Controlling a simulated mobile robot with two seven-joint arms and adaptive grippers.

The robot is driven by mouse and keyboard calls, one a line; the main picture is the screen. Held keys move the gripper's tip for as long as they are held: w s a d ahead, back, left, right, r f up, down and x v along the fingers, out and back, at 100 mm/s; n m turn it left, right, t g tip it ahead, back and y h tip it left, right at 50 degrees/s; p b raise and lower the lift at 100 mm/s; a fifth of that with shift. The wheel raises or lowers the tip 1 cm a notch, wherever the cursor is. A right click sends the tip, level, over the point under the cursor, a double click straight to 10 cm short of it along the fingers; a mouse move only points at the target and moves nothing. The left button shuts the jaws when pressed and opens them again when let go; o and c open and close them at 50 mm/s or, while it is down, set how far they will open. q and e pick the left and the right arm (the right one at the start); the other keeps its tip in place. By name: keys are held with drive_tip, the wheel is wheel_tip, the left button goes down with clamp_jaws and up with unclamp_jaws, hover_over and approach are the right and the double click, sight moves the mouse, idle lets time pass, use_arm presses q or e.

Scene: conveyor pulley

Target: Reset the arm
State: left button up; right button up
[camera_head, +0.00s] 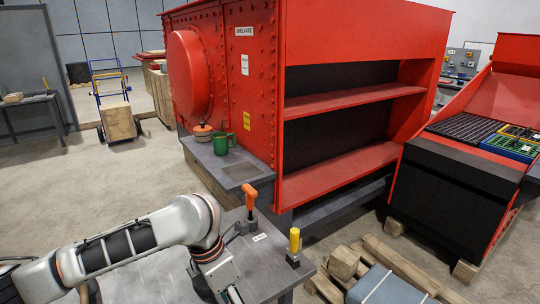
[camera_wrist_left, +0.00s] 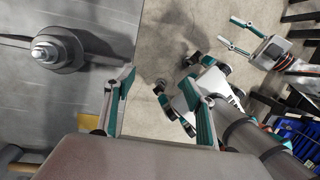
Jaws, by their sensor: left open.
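My left arm (camera_head: 150,235), white and grey, comes in from the left of the head view and bends down over the grey bench. Its gripper is mostly cut off by the bottom edge there. In the left wrist view, my left gripper (camera_wrist_left: 160,76) is open with its green-padded fingers apart and nothing between them. My right gripper (camera_wrist_left: 227,30) shows at the upper right of that view, its two fingers apart and empty. The right arm is not in the head view.
A green mug (camera_head: 222,143) stands on a ledge of the large red machine (camera_head: 350,40). Wooden blocks (camera_head: 345,262) lie at the lower right.

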use_arm(q)
drive_tip(key=s+d+f+n+t+h, duration=0.1)
drive_tip(key=d+f+n+h, duration=0.3)
drive_tip(key=n, duration=0.4)
drive_tip(key=d+f+n+t+h, duration=0.2)
drive_tip(key=d+f+n, duration=0.2)
drive_tip(key=d+n, duration=0.3)
drive_tip(key=s+a+f+n+t+y, duration=0.2)
drive_tip(key=s+a+f+n, duration=0.1)
drive_tip(key=a+f+n, duration=0.2)
drive_tip(key=s+a+f+n+t+y, duration=0.2)
drive_tip(key=s+a+f+n+t, duration=0.1)
drive_tip(key=a+n, duration=0.7)
drive_tip(key=s+a+f+n+t+y, duration=0.1)
drive_tip(key=s+a+f+n, duration=0.4)
drive_tip(key=n, duration=0.7)
drive_tip(key=a+f+t, duration=0.1)
drive_tip(key=a+f, duration=0.1)
drive_tip(key=a, duration=0.1)
drive_tip(key=shift+s+f+t+y, duration=0.2)
drive_tip(key=shift+t+y, duration=0.2)
